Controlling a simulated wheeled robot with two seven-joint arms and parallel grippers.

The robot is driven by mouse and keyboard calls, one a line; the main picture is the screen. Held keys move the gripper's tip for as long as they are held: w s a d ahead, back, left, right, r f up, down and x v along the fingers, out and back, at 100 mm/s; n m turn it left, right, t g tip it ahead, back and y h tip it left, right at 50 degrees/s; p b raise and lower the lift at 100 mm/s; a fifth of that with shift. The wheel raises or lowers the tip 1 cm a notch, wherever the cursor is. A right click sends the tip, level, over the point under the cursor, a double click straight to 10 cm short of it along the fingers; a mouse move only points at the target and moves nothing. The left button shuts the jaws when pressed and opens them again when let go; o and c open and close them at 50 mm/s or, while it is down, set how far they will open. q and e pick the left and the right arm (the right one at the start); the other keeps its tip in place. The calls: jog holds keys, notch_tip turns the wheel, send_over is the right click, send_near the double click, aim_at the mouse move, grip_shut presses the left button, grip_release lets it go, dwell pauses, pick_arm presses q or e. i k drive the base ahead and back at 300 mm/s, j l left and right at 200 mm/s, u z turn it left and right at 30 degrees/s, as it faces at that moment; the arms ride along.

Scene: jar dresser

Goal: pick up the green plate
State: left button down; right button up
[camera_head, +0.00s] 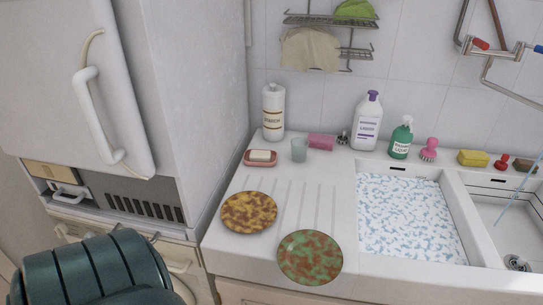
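The green plate (310,257) is round, with mottled green and reddish-brown patches. It lies flat at the front edge of the white sink counter, left of the basin, and appears to reach slightly over that edge. A second plate (248,212), mottled yellow and brown, lies behind it to the left, with a small gap between them. Neither of my grippers shows in the head view, and nothing touches the green plate.
The basin (410,220) with bluish-white speckled contents is right of the plates. A soap dish (260,158), a cup (299,150), a white bottle (273,112) and a green spray bottle (401,138) stand along the back. A white fridge (150,90) rises at left. The ribbed drainboard (307,200) is partly clear.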

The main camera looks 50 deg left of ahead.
aim_at(309, 258)
jog(key=k+j, duration=0.15)
jog(key=j, duration=0.15)
jog(key=k+j, duration=0.15)
jog(key=j, duration=0.2)
jog(key=k+j, duration=0.15)
jog(key=j, duration=0.15)
jog(key=k+j, duration=0.1)
jog(key=j, duration=0.2)
